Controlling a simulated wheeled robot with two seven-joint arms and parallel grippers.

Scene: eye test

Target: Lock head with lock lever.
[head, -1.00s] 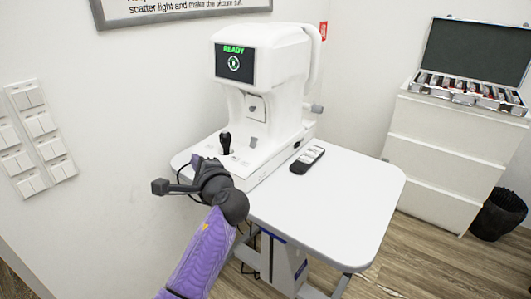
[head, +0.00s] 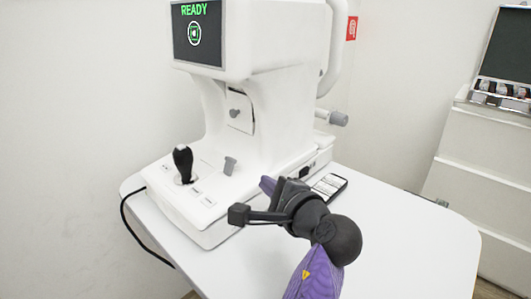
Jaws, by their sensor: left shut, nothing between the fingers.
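The white eye-test machine stands on a white table. Its head (head: 285,45) has a screen (head: 197,33) reading "READY" in green. On its base (head: 190,215) are a black joystick (head: 183,163) and a short grey lever (head: 230,165), which looks like the lock lever and stands upright. A grey knob (head: 338,118) sticks out at the machine's right side. My left gripper (head: 268,186) is shut and empty, in front of the base's right part and to the right of the grey lever, apart from it. Its wrist hides part of the base's front edge. My right gripper is out of view.
A dark phone-like device (head: 328,186) lies on the table (head: 420,245) behind my gripper. A black cable (head: 135,235) hangs at the table's left edge. A white cabinet (head: 480,150) with an open case stands at the right. The table's right part is clear.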

